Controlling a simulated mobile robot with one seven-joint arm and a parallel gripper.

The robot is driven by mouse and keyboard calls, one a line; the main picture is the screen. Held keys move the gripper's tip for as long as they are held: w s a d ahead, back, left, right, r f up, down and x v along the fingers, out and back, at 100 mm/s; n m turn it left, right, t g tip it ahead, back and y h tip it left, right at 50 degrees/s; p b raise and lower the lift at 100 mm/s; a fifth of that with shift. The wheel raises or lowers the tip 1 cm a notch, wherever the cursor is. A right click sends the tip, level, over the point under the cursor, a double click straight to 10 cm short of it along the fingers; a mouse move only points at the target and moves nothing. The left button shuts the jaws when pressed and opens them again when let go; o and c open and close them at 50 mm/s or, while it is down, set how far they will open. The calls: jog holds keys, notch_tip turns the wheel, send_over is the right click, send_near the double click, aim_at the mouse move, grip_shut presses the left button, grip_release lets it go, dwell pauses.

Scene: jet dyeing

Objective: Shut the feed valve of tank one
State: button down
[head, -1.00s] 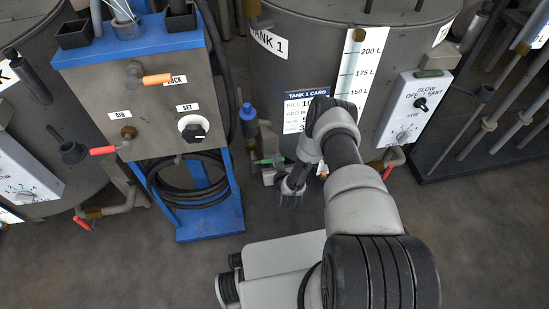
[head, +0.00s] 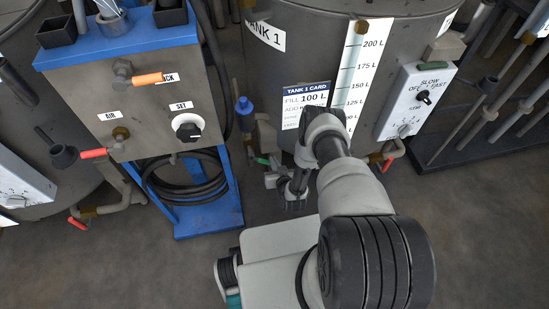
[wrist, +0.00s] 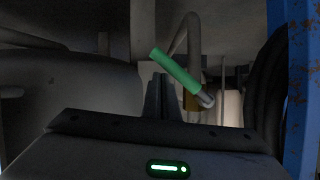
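Tank one (head: 310,55) stands at the back, with its name plate and card on the front. A green-handled valve (head: 262,161) sits low at its left front, partly hidden by pipework and my arm in the head view. In the wrist view the green handle (wrist: 175,70) slants down to the right, with its metal end by a brass fitting and a bent pipe. My gripper (head: 295,204) is low in front of the tank, right of the valve. In the wrist view its fingers (wrist: 161,98) are together, just below the handle. I cannot tell whether they touch it.
A blue-framed stand (head: 205,215) with a grey panel, orange and red handles and coiled black hose (head: 190,175) is on the left. A red-handled valve (head: 388,165) and a control box (head: 415,100) are on the tank's right. The floor in front is clear.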

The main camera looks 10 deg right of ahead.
jog(key=a+f+m, duration=0.1)
jog(key=a+f, duration=0.3)
jog(key=f, duration=0.1)
jog(key=shift+y, duration=0.3)
jog(key=shift+a+f, duration=0.1)
jog(key=shift+f, duration=0.05)
dwell(0.6)
